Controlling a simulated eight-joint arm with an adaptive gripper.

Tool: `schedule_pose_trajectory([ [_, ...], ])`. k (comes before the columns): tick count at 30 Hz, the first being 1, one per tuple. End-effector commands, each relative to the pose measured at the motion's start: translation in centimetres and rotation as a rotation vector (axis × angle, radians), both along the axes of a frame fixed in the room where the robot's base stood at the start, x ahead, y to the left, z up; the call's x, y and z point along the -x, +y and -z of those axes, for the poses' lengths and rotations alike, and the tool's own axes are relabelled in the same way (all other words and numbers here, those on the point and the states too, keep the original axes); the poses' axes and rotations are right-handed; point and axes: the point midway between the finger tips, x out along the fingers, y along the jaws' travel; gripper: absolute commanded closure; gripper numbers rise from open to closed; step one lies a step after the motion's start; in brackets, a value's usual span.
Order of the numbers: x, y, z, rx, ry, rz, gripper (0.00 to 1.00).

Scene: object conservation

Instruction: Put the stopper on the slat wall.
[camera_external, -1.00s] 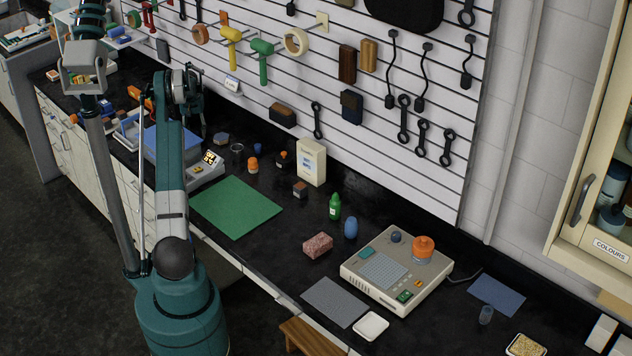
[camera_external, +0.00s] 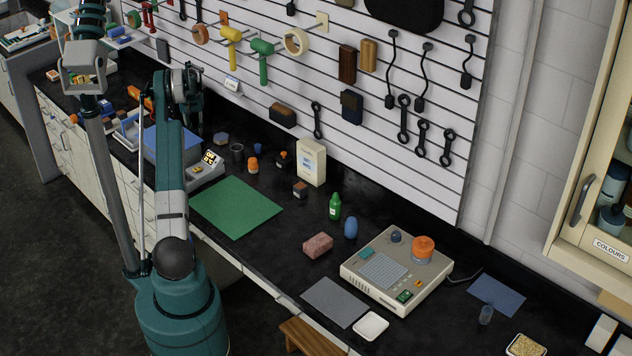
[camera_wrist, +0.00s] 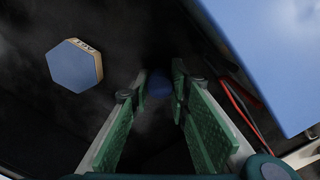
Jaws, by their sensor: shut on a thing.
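In the wrist view, my gripper (camera_wrist: 158,92) has its green-padded fingers around a small, dark blue, rounded thing at their tips. It appears to be the stopper (camera_wrist: 160,84), mostly in shadow. Its lower part cannot be made out. In the external view my arm hides the gripper's tips and what they hold. The slat wall (camera_external: 290,88) is white with dark horizontal grooves and rises behind the bench. Tools and blocks hang on it.
A blue hexagonal block (camera_wrist: 74,65) lies left of my fingers in the wrist view. A large blue surface (camera_wrist: 275,50) is close on the right. A green mat (camera_external: 236,206), a white box (camera_external: 311,162) and a beige device (camera_external: 395,270) are on the black bench.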

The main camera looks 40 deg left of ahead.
Motion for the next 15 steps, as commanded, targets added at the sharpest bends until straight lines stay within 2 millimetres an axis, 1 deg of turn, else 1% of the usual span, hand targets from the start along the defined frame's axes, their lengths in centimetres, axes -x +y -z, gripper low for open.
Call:
schedule_pose_trajectory([
  [5, 0.0, 0.0, -2.1, 0.0, 0.0, 0.0, 0.92],
  [12, 0.0, 0.0, -5.8, 0.0, 0.0, 0.0, 0.92],
  [15, 0.0, 0.0, -7.1, 0.0, 0.0, 0.0, 0.92],
])
